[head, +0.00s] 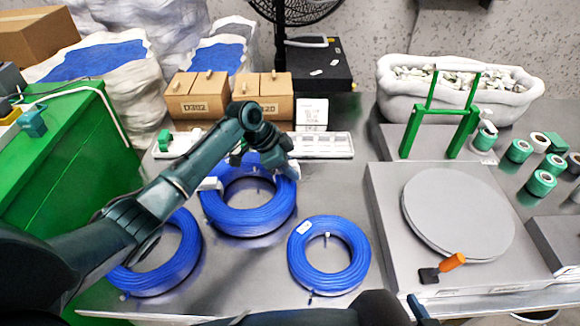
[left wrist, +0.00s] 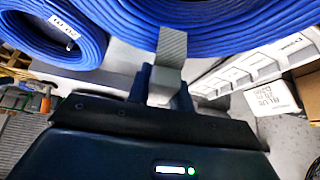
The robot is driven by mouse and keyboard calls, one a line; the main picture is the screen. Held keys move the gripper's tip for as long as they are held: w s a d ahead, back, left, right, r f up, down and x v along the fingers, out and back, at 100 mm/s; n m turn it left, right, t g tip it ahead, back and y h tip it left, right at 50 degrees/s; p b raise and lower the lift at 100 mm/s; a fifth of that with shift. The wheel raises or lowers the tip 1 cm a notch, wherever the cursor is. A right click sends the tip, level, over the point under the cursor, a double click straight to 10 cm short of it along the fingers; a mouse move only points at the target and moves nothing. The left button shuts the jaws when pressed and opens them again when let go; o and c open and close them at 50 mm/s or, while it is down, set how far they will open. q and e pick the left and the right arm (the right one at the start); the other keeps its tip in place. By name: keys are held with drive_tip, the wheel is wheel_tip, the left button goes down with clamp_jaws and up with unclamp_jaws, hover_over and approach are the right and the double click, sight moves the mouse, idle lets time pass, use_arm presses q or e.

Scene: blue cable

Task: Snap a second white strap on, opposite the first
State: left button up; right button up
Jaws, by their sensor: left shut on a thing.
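A blue cable coil (head: 248,222) lies flat on the steel table, in the middle at the back. A white strap (head: 210,184) sits on its left side. My left gripper (head: 272,166) is over the coil's far right edge, shut on a second white strap. In the left wrist view the fingers pinch this pale strap (left wrist: 170,62), which stands up against the blue coil (left wrist: 225,22). Whether it is closed around the cable cannot be told. My right gripper (head: 418,308) is partly in view at the bottom edge, its jaws unclear.
Two more blue coils lie nearby, one front left (head: 165,262) partly under my left arm, one front right (head: 329,256). A white tray (head: 322,145) is just behind the gripper, with cardboard boxes (head: 198,97) beyond. A grey turntable (head: 458,214) stands right.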

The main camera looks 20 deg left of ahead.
use_arm(q)
drive_tip(key=shift+f, duration=0.4)
idle(0.9)
drive_tip(key=o, duration=0.6)
drive_tip(key=shift+o, duration=0.4)
drive_tip(key=o, duration=0.5)
